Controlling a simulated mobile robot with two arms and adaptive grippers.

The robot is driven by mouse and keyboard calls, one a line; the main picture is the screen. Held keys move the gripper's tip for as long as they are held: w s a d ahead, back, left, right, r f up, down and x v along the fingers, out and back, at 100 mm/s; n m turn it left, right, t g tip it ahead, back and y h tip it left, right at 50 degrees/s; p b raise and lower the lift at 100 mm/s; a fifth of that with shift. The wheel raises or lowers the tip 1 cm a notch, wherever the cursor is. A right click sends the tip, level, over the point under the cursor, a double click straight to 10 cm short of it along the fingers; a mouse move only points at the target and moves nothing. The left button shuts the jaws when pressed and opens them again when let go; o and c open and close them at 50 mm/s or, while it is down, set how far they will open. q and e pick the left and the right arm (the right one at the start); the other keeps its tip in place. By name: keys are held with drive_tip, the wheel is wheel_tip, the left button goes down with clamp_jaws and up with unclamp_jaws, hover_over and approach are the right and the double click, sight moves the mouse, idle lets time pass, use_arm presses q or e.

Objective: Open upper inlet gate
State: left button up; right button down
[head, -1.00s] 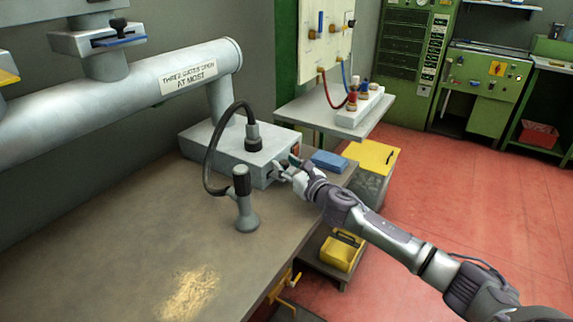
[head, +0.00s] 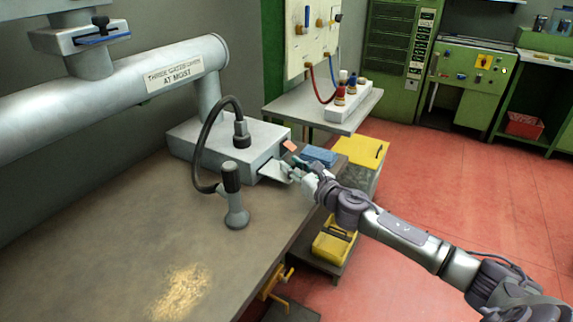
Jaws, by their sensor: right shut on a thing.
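A grey metal box (head: 208,143) stands on the bench at the end of the large pipe. A light grey gate plate (head: 272,172) sticks out of the box's right face. My right gripper (head: 294,170) is shut on its outer end; the fingers partly hide the grip there. A small orange piece (head: 289,146) shows just above, by the box's edge. I cannot tell whether it belongs to the gate. Another gate with a blue edge (head: 103,40) sits on the vertical pipe at the upper left. My left gripper is not in view.
A hand tool with a hose (head: 234,200) stands upright on the bench in front of the box. A blue block (head: 318,157) lies behind my right gripper. A yellow-topped bin (head: 361,151) stands beyond.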

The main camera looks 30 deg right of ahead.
drive_tip(key=c, duration=0.9)
unclamp_jaws()
drive_tip(key=shift+o, duration=0.2)
drive_tip(key=shift+w, duration=0.1)
drive_tip(key=s+d, duration=0.1)
drive_tip(key=s, duration=1.1)
drive_tip(key=shift+d, duration=0.3)
drive_tip(key=shift+f, duration=0.1)
